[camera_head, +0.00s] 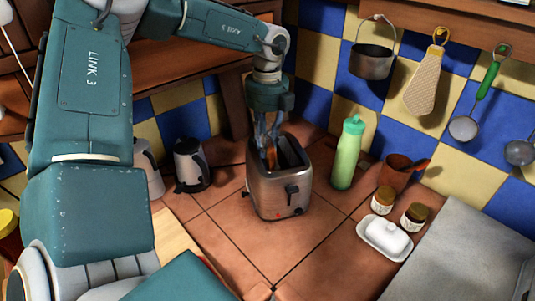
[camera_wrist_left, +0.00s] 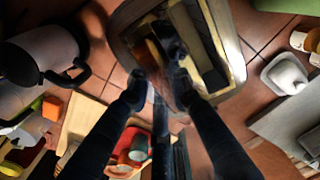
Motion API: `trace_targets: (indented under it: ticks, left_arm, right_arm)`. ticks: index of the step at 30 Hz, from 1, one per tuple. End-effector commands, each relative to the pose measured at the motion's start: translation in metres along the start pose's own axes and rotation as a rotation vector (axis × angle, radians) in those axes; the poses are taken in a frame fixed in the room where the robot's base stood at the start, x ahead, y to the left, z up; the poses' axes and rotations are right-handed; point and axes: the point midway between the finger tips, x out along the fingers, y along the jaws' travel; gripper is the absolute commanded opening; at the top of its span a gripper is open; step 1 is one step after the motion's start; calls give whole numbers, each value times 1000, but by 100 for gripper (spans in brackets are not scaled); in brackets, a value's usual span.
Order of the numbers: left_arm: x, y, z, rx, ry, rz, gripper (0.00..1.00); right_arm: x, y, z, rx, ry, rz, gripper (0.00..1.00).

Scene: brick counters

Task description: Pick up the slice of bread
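The slice of bread (camera_head: 271,158) is a brown piece standing in one slot of the metal toaster (camera_head: 283,193). In the left wrist view the bread (camera_wrist_left: 155,51) shows as a brown strip inside the toaster (camera_wrist_left: 232,50), partly hidden by dark finger parts. My left gripper (camera_head: 268,139) points down over the toaster, its fingers close above the bread. In the left wrist view the fingers (camera_wrist_left: 161,84) are apart; contact with the bread cannot be made out. The other slot looks empty. My right gripper is not in view.
A green bottle (camera_head: 348,153) stands right of the toaster, with a brown cup (camera_head: 396,172), two jars and a white butter dish (camera_head: 385,239) beyond. A kettle (camera_head: 191,165) stands at left. Utensils hang on the wall. Tiles in front of the toaster are clear.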

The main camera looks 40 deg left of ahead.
Motion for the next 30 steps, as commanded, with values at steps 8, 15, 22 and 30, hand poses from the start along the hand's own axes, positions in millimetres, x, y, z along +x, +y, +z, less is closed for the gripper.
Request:
trace_targets:
  ticks: [8,15,22,30]
  left_arm:
    - [0,0,0,0,0,0,0]
    - [-3,0,0,0,-1,-1,0]
    - [-24,-1,1,-1,-4,-4,0]
    - [-81,0,1,-1,-6,-4,0]
  right_arm:
    - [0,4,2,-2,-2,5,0]
    - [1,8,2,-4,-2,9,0]
    - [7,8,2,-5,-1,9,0]
    - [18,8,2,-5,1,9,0]
